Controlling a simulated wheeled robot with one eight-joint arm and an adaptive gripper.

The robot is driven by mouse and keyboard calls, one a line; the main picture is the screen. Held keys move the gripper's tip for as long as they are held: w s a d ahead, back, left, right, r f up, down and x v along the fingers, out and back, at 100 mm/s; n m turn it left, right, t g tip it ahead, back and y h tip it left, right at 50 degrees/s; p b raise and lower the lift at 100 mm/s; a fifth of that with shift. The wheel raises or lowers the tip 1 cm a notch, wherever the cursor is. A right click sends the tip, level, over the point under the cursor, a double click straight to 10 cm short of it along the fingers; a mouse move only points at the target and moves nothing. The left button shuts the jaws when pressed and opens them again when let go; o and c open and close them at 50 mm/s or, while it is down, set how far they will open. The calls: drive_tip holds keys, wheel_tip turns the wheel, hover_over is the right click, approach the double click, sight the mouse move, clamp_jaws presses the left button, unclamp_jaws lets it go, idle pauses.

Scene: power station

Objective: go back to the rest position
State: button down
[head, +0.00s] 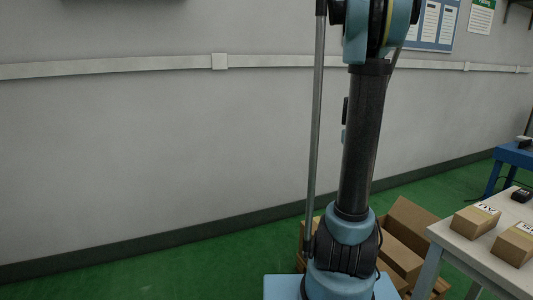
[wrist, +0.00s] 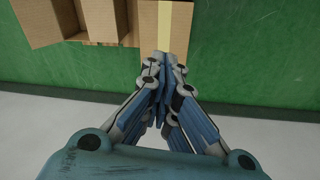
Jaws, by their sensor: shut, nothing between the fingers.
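My gripper (wrist: 162,58) shows in the wrist view with its fingertips together and nothing between them. Beyond the fingertips are cardboard boxes (wrist: 100,18) over a green floor; I cannot tell how far below they are. In the head view my arm stands upright in front of the wall, and my gripper is out of the picture.
Open cardboard boxes (head: 403,262) stand on the floor behind my arm. A pale table (head: 455,242) with small labelled boxes (head: 475,220) is at the right, and a blue table (head: 512,154) is farther back. The green floor (head: 150,275) at the left is clear.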

drive_tip(key=s+a+r, duration=0.1)
drive_tip(key=s+a, duration=1)
drive_tip(key=s, duration=0.4)
drive_tip(key=s+a+f+m, duration=0.1)
drive_tip(key=s+a+f, duration=0.1)
drive_tip(key=s, duration=0.5)
drive_tip(key=s+a+f+m, duration=0.1)
drive_tip(key=s+a+f, duration=0.2)
drive_tip(key=s+f, duration=0.2)
drive_tip(key=shift+s+f+t+y, duration=0.2)
drive_tip(key=shift+s+t+y, duration=0.15)
drive_tip(key=shift+s, duration=0.65)
drive_tip(key=shift+s+a, duration=0.1)
drive_tip(key=shift+a, duration=0.05)
